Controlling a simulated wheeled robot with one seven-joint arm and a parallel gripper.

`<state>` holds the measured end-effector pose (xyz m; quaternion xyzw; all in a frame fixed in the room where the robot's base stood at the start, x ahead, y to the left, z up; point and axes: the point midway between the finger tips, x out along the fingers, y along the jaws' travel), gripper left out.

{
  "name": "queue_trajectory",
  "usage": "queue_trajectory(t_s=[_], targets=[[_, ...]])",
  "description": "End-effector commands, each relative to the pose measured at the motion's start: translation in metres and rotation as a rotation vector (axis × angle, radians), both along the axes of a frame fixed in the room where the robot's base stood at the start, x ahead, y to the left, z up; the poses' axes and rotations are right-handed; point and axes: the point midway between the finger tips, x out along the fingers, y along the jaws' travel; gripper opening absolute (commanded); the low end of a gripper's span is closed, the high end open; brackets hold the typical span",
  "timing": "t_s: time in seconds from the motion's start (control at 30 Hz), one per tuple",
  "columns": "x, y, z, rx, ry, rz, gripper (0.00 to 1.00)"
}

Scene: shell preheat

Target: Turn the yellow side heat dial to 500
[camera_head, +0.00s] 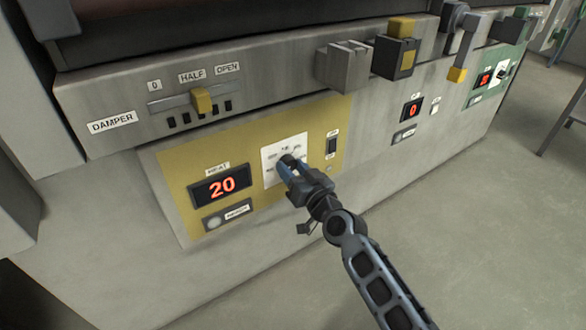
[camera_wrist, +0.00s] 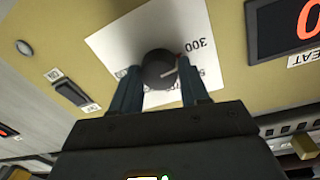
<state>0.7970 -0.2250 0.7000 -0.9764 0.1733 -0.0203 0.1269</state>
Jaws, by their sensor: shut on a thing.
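The heat dial (camera_wrist: 159,70) is a dark round knob with a pale pointer line, set on a white scale plate (camera_head: 272,167) on the yellow panel (camera_head: 183,160). In the wrist view, 300 is readable on the plate (camera_wrist: 118,48); other numbers are partly hidden by my gripper. My gripper (camera_head: 287,164) reaches the dial from the lower right in the head view. Its two blue fingers (camera_wrist: 160,85) stand on either side of the knob and are shut on it. The red heat display (camera_head: 221,187) reads 20.
A black switch (camera_head: 332,146) sits right of the dial. A ready lamp (camera_head: 213,222) is under the display. Above are a damper slider with a yellow knob (camera_head: 201,100) and a black-and-yellow block (camera_head: 394,57). A second display (camera_head: 412,109) reads 0.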

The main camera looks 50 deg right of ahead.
Motion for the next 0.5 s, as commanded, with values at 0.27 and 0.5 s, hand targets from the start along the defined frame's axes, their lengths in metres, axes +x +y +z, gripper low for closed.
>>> queue_trajectory(t_s=[0.27, 0.5], targets=[[-0.0004, -0.0004, 0.0015, 0.185, -0.052, -0.001, 0.14], [-0.0005, -0.0007, 0.0019, 0.395, -0.113, -0.001, 0.14]])
